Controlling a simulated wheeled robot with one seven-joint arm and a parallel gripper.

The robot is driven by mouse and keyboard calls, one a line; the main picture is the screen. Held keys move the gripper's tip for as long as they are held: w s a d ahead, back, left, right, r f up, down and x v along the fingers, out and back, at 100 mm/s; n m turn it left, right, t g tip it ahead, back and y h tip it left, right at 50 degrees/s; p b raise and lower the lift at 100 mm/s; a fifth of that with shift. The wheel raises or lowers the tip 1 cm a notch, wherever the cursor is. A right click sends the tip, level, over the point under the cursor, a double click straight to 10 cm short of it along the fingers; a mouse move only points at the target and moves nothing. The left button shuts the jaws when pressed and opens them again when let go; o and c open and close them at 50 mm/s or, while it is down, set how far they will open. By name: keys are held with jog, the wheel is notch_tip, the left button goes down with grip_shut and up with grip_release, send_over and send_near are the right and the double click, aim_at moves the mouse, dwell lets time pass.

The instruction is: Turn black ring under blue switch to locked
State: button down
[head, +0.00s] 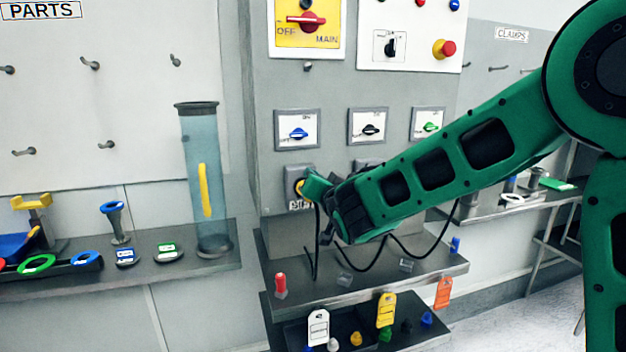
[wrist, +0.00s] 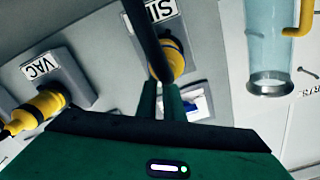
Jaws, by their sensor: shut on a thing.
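The blue switch (head: 298,133) sits on a white plate on the grey cabinet. Below it is a socket (head: 299,171) with a yellow plug (head: 299,187); the plug also shows in the wrist view (wrist: 173,58), beside a label starting "SI". My gripper (head: 314,186) is at this plug, coming from the right. In the wrist view its green fingers (wrist: 161,92) are close together at the plug's dark collar, seemingly shut on the black ring. The fingers and a black cable (wrist: 151,40) hide most of the ring, so I cannot read its position. The blue switch shows behind the fingers (wrist: 200,104).
A second yellow plug (wrist: 40,103), at a socket labelled VAC, is at the left in the wrist view. Black cables (head: 380,257) hang below my arm. A shelf (head: 335,292) with a red-capped item (head: 281,286) stands below. A clear tube (head: 205,180) stands at left.

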jog(key=shift+w+d, duration=0.15)
jog(key=shift+d, duration=0.2)
jog(key=c, duration=1.9)
grip_release()
jog(key=shift+o, duration=0.2)
jog(key=shift+a, duration=0.1)
jog(key=v, duration=1.1)
jog(key=shift+w, duration=0.15)
